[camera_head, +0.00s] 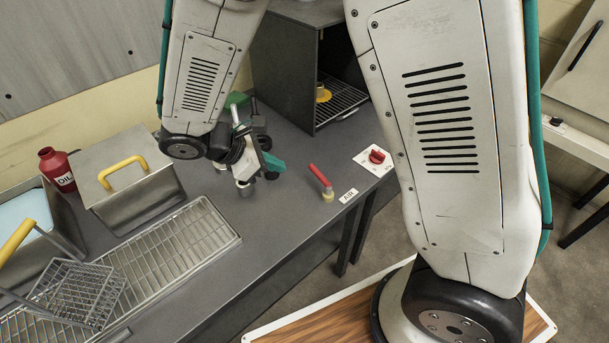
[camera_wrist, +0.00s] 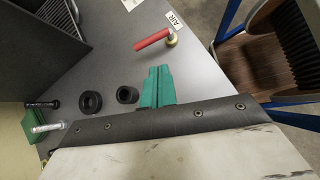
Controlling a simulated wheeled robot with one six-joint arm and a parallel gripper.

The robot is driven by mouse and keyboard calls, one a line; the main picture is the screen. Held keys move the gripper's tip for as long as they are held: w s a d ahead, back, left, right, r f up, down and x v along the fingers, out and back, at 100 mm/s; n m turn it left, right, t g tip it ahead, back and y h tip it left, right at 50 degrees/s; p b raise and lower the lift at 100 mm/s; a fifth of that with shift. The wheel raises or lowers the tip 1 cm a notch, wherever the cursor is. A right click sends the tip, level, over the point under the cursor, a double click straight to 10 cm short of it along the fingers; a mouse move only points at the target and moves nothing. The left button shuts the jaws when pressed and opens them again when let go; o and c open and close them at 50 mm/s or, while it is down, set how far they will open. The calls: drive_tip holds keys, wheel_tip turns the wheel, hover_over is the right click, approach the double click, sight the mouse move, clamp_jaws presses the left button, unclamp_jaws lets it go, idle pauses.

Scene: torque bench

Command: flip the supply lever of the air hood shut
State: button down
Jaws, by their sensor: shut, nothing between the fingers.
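The supply lever (camera_head: 319,175) is a red handle on a brass base, standing on the grey bench beside a white AIR label (camera_head: 348,195). In the head view its handle points up and left from the base. It also shows in the wrist view as a red lever (camera_wrist: 152,41), with the handle pointing left of the base. The air hood (camera_head: 285,65) is a dark box with a wire grate inside, at the back of the bench. My gripper (camera_head: 275,162) has green fingers, shut and empty, left of the lever and apart from it. The fingers (camera_wrist: 158,84) also show in the wrist view.
A red knob on a white plate (camera_head: 377,157) sits right of the lever, near the bench edge. Black rings (camera_wrist: 90,102) and a green tool (camera_wrist: 40,125) with a bolt lie near my gripper. A lidded metal box (camera_head: 125,180), red oil can (camera_head: 57,170) and wire racks fill the left.

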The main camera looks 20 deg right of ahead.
sight(319, 178)
drive_tip(key=a+f+n, duration=0.2)
drive_tip(key=f, duration=0.1)
drive_tip(key=w+a+f+t+h, duration=0.1)
drive_tip(key=shift+a+f+n, duration=0.15)
drive_tip(key=shift+f+n, duration=0.2)
drive_tip(key=shift+n, duration=0.05)
drive_tip(key=x, duration=1)
drive_tip(key=d, duration=0.2)
drive_tip(key=shift+w+d+r, duration=0.1)
drive_tip(key=shift+d+r, duration=0.2)
drive_tip(key=shift+d, duration=0.05)
drive_tip(key=shift+w+d+r, duration=0.15)
drive_tip(key=shift+d, duration=0.55)
